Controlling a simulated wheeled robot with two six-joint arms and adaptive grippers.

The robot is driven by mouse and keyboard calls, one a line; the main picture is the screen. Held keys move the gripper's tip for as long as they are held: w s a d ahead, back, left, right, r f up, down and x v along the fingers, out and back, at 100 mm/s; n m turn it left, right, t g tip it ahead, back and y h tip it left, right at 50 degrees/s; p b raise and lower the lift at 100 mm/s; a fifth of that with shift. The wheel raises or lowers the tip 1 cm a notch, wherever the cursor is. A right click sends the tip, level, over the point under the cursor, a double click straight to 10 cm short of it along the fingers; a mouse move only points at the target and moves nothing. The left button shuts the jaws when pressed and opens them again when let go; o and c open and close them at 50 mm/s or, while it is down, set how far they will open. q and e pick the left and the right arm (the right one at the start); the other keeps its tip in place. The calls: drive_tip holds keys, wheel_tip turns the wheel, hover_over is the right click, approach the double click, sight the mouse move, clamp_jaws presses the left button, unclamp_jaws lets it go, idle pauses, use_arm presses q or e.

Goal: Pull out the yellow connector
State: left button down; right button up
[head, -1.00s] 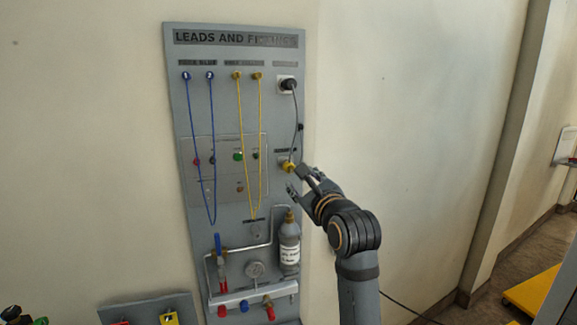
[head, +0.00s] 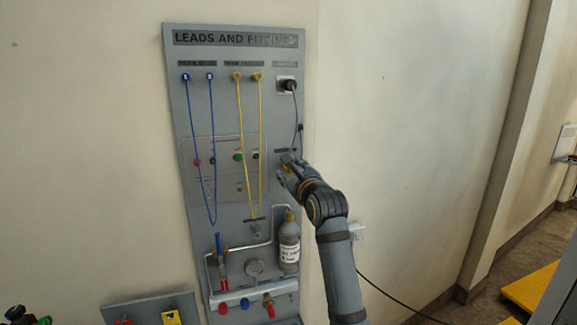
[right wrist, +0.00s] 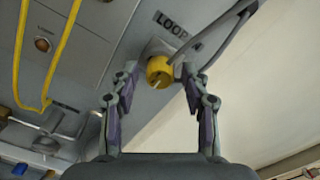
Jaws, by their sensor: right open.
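The yellow connector (right wrist: 159,71) sits in its grey socket plate under a "LOOP" label in the right wrist view. A grey lead runs from it to the upper right. My right gripper (right wrist: 159,84) is open, with one finger on each side of the connector; I cannot tell whether the fingers touch it. In the head view, my right gripper (head: 290,170) is at the right edge of the board and largely hides the yellow connector (head: 286,166). My left gripper is not in view.
The grey board (head: 225,120) holds blue leads (head: 213,150), yellow leads (head: 241,150) and a black plug (head: 288,85) at the upper right.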

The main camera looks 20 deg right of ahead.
idle(0.4)
drive_tip(key=shift+p, duration=0.3)
drive_tip(key=shift+p, duration=0.3)
idle(0.3)
drive_tip(key=c, duration=1)
drive_tip(key=shift+r+n+p, duration=0.15)
drive_tip(key=shift+n+p, duration=0.2)
drive_tip(key=shift+n, duration=1.35)
